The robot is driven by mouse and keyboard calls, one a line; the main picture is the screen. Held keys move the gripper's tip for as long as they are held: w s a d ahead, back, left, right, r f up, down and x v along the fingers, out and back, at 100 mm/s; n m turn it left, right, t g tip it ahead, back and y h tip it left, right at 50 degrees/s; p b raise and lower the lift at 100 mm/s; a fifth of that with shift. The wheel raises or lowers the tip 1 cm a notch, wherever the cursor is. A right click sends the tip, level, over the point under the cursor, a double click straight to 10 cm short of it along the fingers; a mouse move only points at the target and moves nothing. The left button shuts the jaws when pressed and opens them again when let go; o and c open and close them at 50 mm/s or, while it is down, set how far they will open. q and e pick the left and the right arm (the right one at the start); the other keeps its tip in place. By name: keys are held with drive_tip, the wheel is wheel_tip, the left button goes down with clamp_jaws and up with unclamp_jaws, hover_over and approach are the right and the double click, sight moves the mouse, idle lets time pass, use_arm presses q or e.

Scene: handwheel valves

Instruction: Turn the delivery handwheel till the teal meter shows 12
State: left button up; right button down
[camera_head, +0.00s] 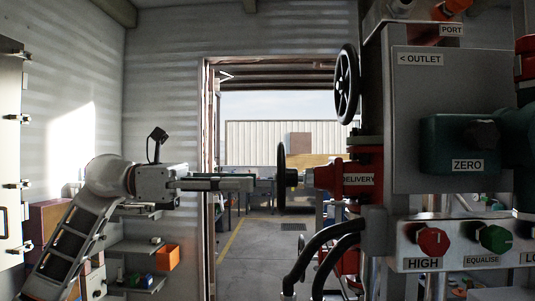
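The delivery handwheel (282,177) is black and seen nearly edge-on, on the left end of a red valve body (325,178) labelled DELIVERY. My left gripper (250,183) points right at about the wheel's height. Its fingertips stop short of the wheel in the picture, with a small gap. The fingers overlap side-on, so I cannot tell whether they are open or shut. A teal housing (440,150) labelled ZERO sits on the grey panel; it may be the meter, and no reading shows. My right gripper is not in view.
Another black handwheel (347,85) stands higher, beside the panel (450,75). Below are a red HIGH knob (433,241) and a green EQUALISE knob (495,238). Black hoses (318,245) curve beneath the valve. Shelves (135,246) stand at left; open floor shows through the doorway.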

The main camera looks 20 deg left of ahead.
use_arm(q)
drive_tip(key=shift+n, duration=0.6)
drive_tip(key=x, duration=0.2)
drive_tip(key=p+x, duration=0.1)
drive_tip(key=x, duration=0.3)
drive_tip(key=shift+d+r+p, duration=0.3)
drive_tip(key=shift+d, duration=0.1)
drive_tip(key=shift+a+f, duration=0.15)
drive_tip(key=shift+a, duration=0.05)
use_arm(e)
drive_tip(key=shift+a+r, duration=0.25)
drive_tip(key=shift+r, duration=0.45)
use_arm(q)
clamp_jaws()
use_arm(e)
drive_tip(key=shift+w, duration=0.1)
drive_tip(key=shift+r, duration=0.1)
